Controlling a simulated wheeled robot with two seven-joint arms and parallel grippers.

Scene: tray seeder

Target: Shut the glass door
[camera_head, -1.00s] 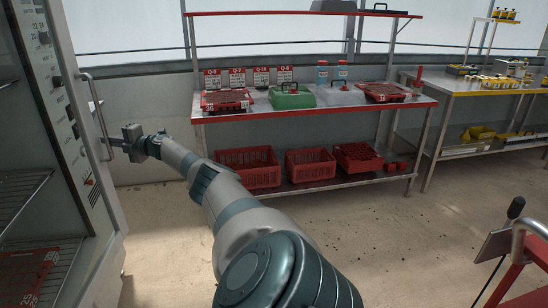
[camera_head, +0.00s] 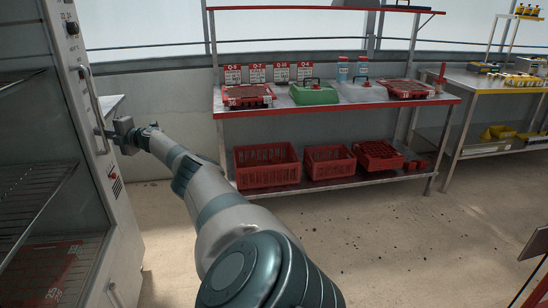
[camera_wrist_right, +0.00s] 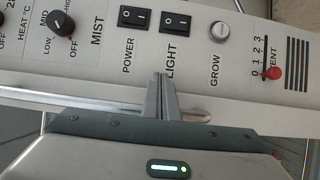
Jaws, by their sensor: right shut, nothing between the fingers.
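The tall cabinet at the left of the head view has a glass door (camera_head: 78,205), with wire shelves showing behind the glass. I cannot tell whether the door is fully shut. Its upright metal handle (camera_head: 92,105) stands in front of the control panel (camera_head: 112,172) and also shows in the wrist view (camera_wrist_right: 75,103). My right gripper (camera_head: 104,132) is at the handle's lower half, fingers shut and empty. In the wrist view the shut fingers (camera_wrist_right: 165,97) are by the handle, below the POWER and LIGHT switches; contact is unclear. My left gripper is out of view.
A red-edged bench (camera_head: 330,106) stands along the back wall with trays and a green box (camera_head: 314,95) on it. Red crates (camera_head: 267,168) sit on its lower shelf. A yellow-edged table (camera_head: 490,86) is at right.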

